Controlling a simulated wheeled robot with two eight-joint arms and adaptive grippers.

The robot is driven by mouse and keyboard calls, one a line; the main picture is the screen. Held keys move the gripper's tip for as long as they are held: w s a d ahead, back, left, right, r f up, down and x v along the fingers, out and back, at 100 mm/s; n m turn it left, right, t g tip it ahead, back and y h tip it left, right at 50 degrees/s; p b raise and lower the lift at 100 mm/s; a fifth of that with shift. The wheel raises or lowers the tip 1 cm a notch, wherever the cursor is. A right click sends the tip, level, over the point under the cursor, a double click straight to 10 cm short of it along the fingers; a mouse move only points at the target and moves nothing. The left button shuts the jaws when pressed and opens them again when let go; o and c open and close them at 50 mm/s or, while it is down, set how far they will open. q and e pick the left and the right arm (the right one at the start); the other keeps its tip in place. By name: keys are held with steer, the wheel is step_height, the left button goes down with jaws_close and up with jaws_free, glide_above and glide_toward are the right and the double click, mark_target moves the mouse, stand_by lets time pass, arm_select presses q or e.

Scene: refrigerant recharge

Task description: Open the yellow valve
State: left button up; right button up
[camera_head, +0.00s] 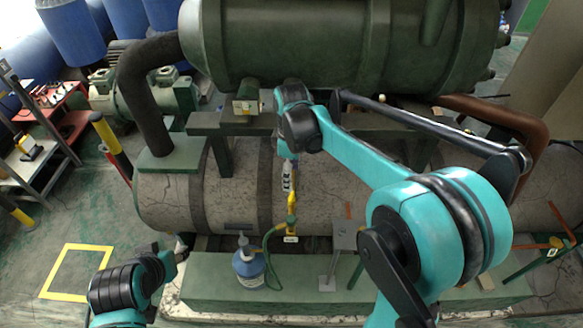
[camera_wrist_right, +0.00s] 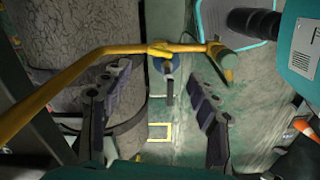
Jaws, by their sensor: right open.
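The yellow valve (camera_head: 291,222) stands upright on a thin yellow pipe in front of the large grey cylinder, near the middle of the head view. My right gripper (camera_head: 289,180) points down just above the valve. In the wrist view its two fingers (camera_wrist_right: 160,78) are spread apart, with nothing held between them; contact with the pipe cannot be told. My left gripper (camera_head: 180,249) is at the lower left, away from the valve, its jaws unclear.
A blue bottle (camera_head: 248,266) stands on the green base left of the valve, with a green hose (camera_head: 269,256) beside it. The large grey cylinder (camera_head: 180,200) and green tank (camera_head: 290,45) fill the back. Open floor lies left, with a yellow square (camera_head: 66,297).

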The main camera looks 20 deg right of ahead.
step_height(320, 180, up, 3)
steer(key=shift+f, duration=0.15)
stand_by(0.4)
steer(key=s+d+f+m+t+b, duration=0.1)
steer(key=s+f+m+t+b, duration=0.2)
steer(key=s, duration=0.5)
steer(key=s+d+f+m+t+b, duration=0.1)
steer(key=s+f+m+t+b, duration=0.3)
steer(key=s+f+m+b, duration=0.2)
steer(key=s+f+m, duration=0.2)
steer(key=s+m, duration=0.1)
steer(key=shift+d, duration=0.4)
